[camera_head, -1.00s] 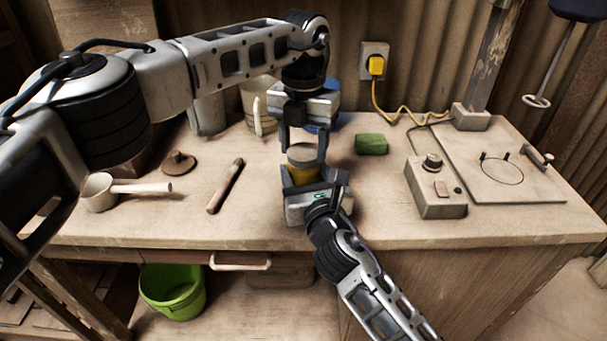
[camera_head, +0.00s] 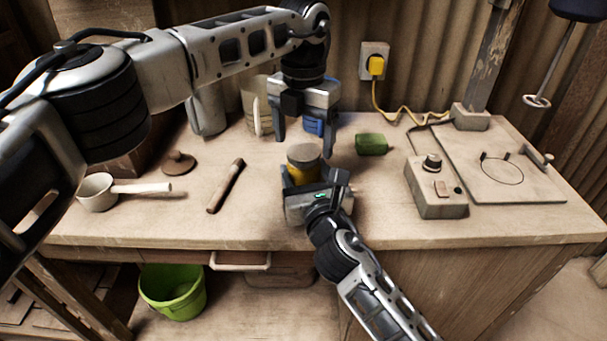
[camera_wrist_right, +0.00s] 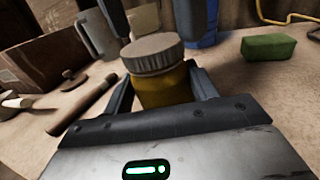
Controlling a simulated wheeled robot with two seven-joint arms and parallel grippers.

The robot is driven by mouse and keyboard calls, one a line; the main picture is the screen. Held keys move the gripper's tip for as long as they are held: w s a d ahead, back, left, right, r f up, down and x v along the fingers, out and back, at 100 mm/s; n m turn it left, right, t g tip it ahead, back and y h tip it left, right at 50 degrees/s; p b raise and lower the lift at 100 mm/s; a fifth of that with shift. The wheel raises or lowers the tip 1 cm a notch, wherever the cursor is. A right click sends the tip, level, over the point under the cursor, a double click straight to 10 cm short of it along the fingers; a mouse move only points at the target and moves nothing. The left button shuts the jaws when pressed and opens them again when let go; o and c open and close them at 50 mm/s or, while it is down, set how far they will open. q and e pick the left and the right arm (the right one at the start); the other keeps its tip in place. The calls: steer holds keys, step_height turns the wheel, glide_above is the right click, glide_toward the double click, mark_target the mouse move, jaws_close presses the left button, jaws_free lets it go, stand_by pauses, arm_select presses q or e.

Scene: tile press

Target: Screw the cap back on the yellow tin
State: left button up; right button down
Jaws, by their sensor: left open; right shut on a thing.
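The yellow tin (camera_head: 303,174) stands upright on the bench, with the grey ribbed cap (camera_head: 304,153) on its top. In the right wrist view the tin (camera_wrist_right: 164,88) sits between the jaws, and the cap (camera_wrist_right: 152,54) looks level on it. My right gripper (camera_head: 311,187) is shut on the tin low on its body and hides its lower part. My left gripper (camera_head: 306,137) is open and empty, pointing down above and behind the cap, apart from it. Whether the cap is tight cannot be seen.
A green block (camera_head: 371,144) lies right of the tin, and a grey control box (camera_head: 436,188) stands further right. A wooden rod (camera_head: 226,186), a ladle (camera_head: 97,192) and a brown lid-like piece (camera_head: 179,163) lie to the left. A blue object (camera_head: 314,125) stands behind my left gripper.

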arm_select(q)
step_height(320, 180, up, 10)
steer(key=shift+r, duration=0.2)
arm_select(e)
steer(key=shift+c, duration=1.9)
jaws_free()
steer(key=v, duration=1.6)
arm_select(q)
steer(key=shift+s, duration=0.1)
